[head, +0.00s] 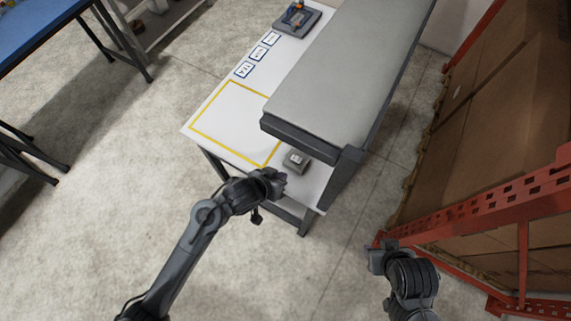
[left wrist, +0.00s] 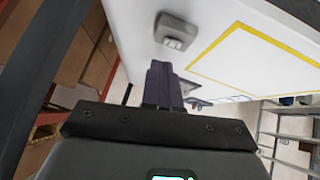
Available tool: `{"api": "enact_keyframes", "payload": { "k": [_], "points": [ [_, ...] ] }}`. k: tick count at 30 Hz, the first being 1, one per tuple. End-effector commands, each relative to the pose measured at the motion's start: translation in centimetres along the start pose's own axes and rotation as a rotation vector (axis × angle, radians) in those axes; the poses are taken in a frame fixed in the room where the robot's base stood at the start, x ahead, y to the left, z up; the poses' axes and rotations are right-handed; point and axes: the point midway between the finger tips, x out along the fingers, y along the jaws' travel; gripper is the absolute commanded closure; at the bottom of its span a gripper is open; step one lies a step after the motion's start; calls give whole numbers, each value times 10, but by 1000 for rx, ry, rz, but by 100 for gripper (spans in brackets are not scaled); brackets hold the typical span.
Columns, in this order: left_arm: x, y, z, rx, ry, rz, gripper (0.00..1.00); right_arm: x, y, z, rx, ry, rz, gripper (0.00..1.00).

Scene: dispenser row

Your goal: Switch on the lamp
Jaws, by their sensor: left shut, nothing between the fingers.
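A small grey switch box (head: 296,160) with a pale rocker face sits on the white bench top near its front right corner. It also shows in the left wrist view (left wrist: 176,31), just beyond my fingertips. My left gripper (head: 281,179) is at the bench's near edge, just short of the box and apart from it. Its fingers (left wrist: 160,72) are shut together and empty. My right gripper (head: 376,258) is off to the right, beyond the bench; its fingers are too small to read. I cannot make out a lamp for certain.
A large grey overhead panel (head: 345,70) covers the bench's right side, close above the switch box. The bench top has a yellow outlined square (head: 230,112), several labels (head: 258,53) and a grey device (head: 297,18). A red rack with cartons (head: 490,130) stands right.

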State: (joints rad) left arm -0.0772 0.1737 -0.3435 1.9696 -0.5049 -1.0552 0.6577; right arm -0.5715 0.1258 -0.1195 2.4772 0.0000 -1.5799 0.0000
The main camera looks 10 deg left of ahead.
Motion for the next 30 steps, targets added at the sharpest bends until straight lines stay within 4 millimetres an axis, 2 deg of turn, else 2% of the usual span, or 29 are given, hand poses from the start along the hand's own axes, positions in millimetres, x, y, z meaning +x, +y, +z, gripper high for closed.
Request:
{"api": "enact_keyframes", "payload": {
  "k": [1,3,9,22,26,30],
  "points": [
    [8,-4,-7,15,22,-5,100,12,-1,5,0,-2,-1,57],
    [10,-5,-19,29,45,-8,100,18,-2,8,0,-6,-2,57],
    [9,-9,-37,43,79,-16,100,23,-4,14,4,-13,-8,57],
    [10,-9,-39,43,81,-17,100,22,-4,10,8,-5,-10,57],
    [19,-9,-39,43,81,-17,100,24,-4,11,8,-4,-9,57],
    [38,-10,-40,44,80,-18,100,28,-4,12,6,-4,-7,57]
  ]
}}
